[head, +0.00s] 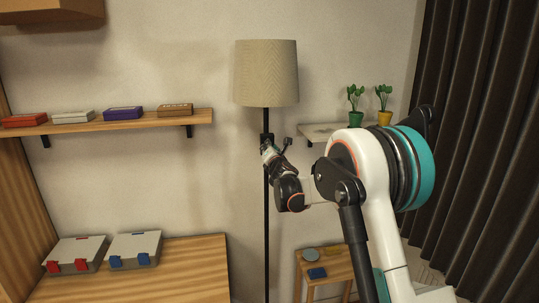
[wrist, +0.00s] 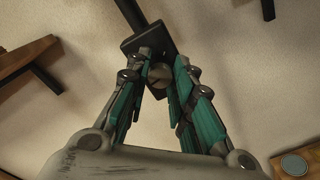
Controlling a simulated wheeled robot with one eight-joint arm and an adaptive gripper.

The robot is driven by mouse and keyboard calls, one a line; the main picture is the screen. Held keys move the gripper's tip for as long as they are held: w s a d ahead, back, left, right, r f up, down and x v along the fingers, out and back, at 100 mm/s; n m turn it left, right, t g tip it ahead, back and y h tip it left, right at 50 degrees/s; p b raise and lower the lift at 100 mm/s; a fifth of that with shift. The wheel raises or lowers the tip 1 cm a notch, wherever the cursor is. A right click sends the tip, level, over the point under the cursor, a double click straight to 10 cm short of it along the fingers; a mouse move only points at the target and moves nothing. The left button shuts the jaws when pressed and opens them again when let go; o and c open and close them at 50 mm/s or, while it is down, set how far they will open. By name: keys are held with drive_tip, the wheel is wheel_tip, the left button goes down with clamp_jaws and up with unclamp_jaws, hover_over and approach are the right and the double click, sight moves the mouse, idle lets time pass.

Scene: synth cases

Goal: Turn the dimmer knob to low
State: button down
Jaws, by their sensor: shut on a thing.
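A floor lamp with a beige shade (head: 266,73) on a thin black pole (head: 267,215) stands at the middle of the head view. In the wrist view a dark plate (wrist: 149,38) sits on the pole and carries a small round greyish-brown dimmer knob (wrist: 160,75). My gripper (head: 268,148) is at the pole, below the shade. In the wrist view its teal fingers (wrist: 162,78) are shut on the knob, one on each side. The knob's setting cannot be read. In the head view my gripper hides the knob.
A wooden shelf (head: 110,125) with several small boxes is on the left wall. A small shelf with two potted plants (head: 355,95) is behind my arm. A small stool (head: 325,267) stands right of the pole. A wooden table (head: 180,275) with two grey cases is at lower left.

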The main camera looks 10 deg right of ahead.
drive_tip(key=m+b, duration=0.3)
drive_tip(key=m, duration=0.7)
drive_tip(key=shift+d+y+b, duration=0.1)
drive_tip(key=shift+y+b, duration=0.2)
drive_tip(key=shift+m, duration=0.4)
drive_tip(key=c, duration=1.4)
unclamp_jaws()
drive_tip(key=shift+s, duration=0.1)
drive_tip(key=s, duration=1.1)
drive_tip(key=shift+s+r, duration=0.15)
drive_tip(key=shift+s, duration=0.25)
